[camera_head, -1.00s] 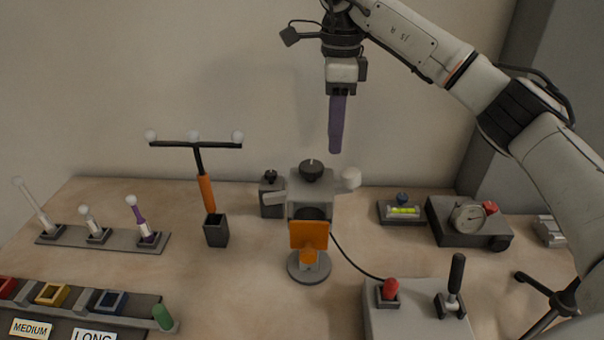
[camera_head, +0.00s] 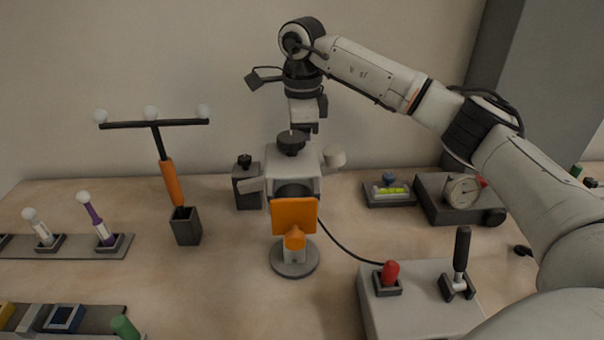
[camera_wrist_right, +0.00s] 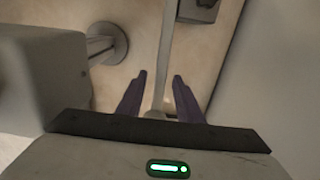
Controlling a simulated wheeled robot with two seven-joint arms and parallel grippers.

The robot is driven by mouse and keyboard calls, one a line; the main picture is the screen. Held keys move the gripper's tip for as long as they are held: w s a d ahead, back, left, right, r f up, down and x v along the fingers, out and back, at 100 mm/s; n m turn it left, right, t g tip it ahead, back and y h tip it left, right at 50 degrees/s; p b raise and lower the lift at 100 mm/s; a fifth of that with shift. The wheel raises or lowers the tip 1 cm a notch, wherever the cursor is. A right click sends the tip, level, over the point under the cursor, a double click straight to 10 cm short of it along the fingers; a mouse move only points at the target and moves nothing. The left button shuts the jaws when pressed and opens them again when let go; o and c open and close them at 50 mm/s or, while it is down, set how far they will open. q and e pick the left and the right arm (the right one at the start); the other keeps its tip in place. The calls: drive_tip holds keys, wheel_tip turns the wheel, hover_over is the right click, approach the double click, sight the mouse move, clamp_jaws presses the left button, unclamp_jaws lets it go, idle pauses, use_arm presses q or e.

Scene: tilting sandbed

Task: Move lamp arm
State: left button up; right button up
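A grey boxy head (camera_head: 293,160) with a black knob on top and an orange plate (camera_head: 295,215) in front stands over a round grey base (camera_head: 295,262). I cannot tell for sure which part is the lamp arm. My right gripper (camera_head: 303,130) is just behind the head, its fingers mostly hidden by the head and knob. In the right wrist view its two dark purple fingers (camera_wrist_right: 160,98) are apart. A thin pale bar (camera_wrist_right: 168,50) runs down between them in the picture; contact cannot be told. My left gripper is not in view.
A T-shaped stand (camera_head: 170,180) with white balls is at left. A control box (camera_head: 420,310) with a red knob and black lever is at front right. A gauge box (camera_head: 440,200) and a level (camera_head: 389,192) are at back right. A black cable (camera_head: 345,250) crosses the table.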

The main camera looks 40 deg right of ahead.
drive_tip(key=shift+f, duration=1.65)
drive_tip(key=shift+c, duration=0.2)
clamp_jaws()
